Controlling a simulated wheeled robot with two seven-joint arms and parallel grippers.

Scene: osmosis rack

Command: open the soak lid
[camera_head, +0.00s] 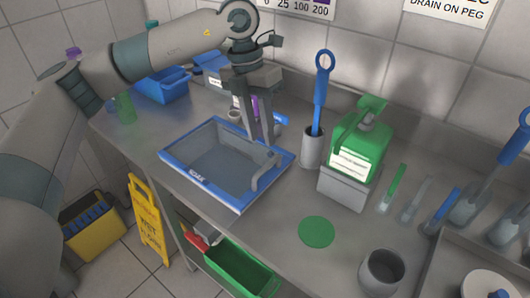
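The soak tub (195,178) is a blue-rimmed basin on the steel counter, with lettering on its front rim. A flat grey panel, apparently its lid (212,155), fills the space inside the rim and looks closed. A grey bar handle (264,172) stands at the right side of the lid. My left gripper (261,140) points down over the tub's back right part, just behind and above the handle. Its two fingers are apart, with a purple item showing between them. Nothing is visibly held. My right gripper is not in view.
A grey holder (312,148) with a blue-handled tool and a green jug (360,145) on a grey block stand right of the tub. A green disc (316,232) and grey cup (382,271) are nearer. Blue bins (162,86) stand behind left.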

